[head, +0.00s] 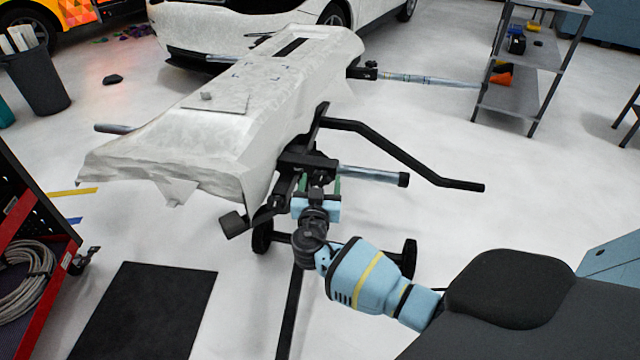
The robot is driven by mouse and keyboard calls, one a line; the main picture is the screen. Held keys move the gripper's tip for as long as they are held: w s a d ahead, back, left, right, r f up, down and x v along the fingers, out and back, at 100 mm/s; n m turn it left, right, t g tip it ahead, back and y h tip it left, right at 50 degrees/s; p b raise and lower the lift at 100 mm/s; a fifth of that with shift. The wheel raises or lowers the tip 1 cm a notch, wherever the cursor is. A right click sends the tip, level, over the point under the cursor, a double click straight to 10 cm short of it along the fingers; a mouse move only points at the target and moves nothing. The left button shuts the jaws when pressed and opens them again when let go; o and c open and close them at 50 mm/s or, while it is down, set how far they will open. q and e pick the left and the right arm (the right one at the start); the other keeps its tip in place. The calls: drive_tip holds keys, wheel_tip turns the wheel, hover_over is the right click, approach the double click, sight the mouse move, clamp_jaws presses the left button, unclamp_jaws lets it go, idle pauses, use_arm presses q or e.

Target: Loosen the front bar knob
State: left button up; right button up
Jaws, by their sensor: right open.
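The work stand (330,130) carries a long wrapped panel (235,110). A bar crosses its near end, with its bare metal length (370,174) ending in a black cap at the right. A black clamp block (305,162) sits where this front bar meets the frame. My right gripper (318,186) is open just below the clamp block, its fingers pointing up to it. The front bar knob cannot be made out; the gripper and the block cover that area. I cannot tell whether the fingers touch anything. My left gripper is not in view.
A black angled handle (410,160) juts out right of the stand. Wheels (262,230) and a black pedal-like part (233,223) lie near my right arm. A red cart (35,245) stands at left, a grey shelf (520,95) at back right. Floor at right is mostly clear.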

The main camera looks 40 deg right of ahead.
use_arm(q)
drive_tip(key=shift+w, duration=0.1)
use_arm(e)
drive_tip(key=shift+c, duration=0.6)
drive_tip(key=c, duration=0.8)
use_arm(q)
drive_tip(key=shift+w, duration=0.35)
use_arm(e)
drive_tip(key=shift+c, duration=0.2)
